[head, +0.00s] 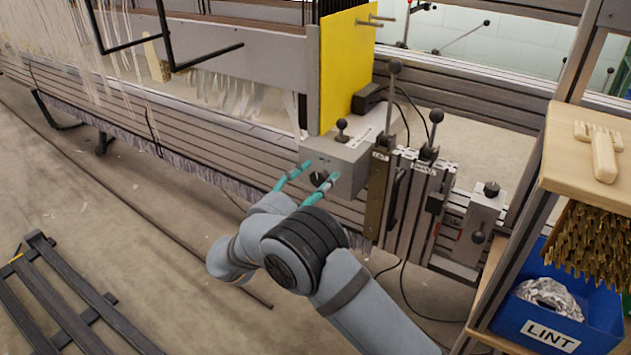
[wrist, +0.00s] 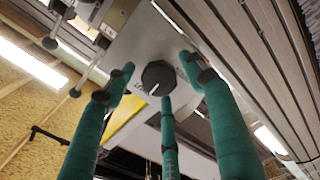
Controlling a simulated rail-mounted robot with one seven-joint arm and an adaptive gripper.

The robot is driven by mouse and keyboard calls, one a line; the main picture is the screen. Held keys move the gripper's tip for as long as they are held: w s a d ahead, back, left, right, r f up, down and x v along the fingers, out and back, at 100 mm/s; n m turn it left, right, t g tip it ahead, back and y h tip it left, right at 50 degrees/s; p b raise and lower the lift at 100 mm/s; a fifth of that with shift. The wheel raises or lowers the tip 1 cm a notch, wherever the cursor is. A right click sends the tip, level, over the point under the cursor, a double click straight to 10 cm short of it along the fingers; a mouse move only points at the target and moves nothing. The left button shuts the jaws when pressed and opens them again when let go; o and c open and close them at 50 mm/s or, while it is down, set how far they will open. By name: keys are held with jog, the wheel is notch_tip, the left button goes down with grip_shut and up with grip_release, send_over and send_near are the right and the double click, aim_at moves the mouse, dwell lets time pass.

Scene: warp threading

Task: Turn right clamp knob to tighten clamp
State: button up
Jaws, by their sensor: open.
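A black round knob (head: 318,178) sits on the front of a grey clamp box (head: 345,160) below the yellow panel. In the wrist view the knob (wrist: 158,77) is faceted, with a white pointer line towards the lower left. Small lettering beside it is unreadable. My gripper (head: 320,172) is open, its teal fingers pointing at the box front. In the wrist view the three fingers of my gripper (wrist: 159,78) spread around the knob, with visible gaps. I cannot tell how far the tips are from the box face.
A yellow panel (head: 345,68) stands above the box, which has a small black ball knob (head: 342,125) on top. Levers with black ball ends (head: 436,116) rise to the right. A wooden shelf (head: 565,150) and a blue LINT bin (head: 515,318) stand at far right.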

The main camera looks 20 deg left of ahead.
jog(key=v, duration=1.2)
jog(key=x, duration=1.2)
jog(key=shift+s, duration=0.1)
